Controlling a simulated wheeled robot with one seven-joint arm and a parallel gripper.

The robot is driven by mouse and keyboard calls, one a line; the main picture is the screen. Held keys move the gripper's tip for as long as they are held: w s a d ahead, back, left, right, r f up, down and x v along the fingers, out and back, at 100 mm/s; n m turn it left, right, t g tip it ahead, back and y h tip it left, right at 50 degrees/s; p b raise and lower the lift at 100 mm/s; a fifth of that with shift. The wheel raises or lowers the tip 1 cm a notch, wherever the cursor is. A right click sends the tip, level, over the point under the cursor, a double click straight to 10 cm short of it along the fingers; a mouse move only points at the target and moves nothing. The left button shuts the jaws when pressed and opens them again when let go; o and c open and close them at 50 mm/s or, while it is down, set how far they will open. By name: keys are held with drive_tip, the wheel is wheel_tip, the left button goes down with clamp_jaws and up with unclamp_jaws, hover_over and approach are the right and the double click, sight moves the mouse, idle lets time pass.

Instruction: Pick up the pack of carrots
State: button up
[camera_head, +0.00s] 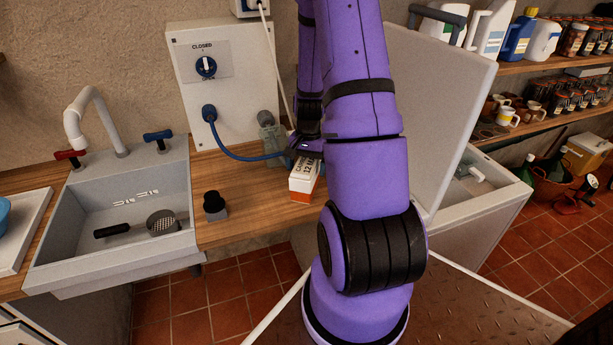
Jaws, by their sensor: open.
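The pack of carrots (303,183) is a white box with an orange lower part and dark lettering. It stands on the wooden counter near its front edge, and my arm hides its right and back parts. My gripper (303,150) is open at the top back of the pack. My purple arm covers most of the gripper, so I cannot tell whether the fingers touch the pack or are around it.
The wooden counter (240,215) holds a small black-topped block (214,205) left of the pack. A blue cable (238,156) runs from the wall panel (222,75) towards the gripper. A sink (115,215) is left; an open-lidded white chest (480,205) is right.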

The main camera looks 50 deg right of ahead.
drive_tip(key=shift+f, duration=0.65)
drive_tip(key=c, duration=1.3)
drive_tip(key=shift+o, duration=0.2)
drive_tip(key=shift+r, duration=0.2)
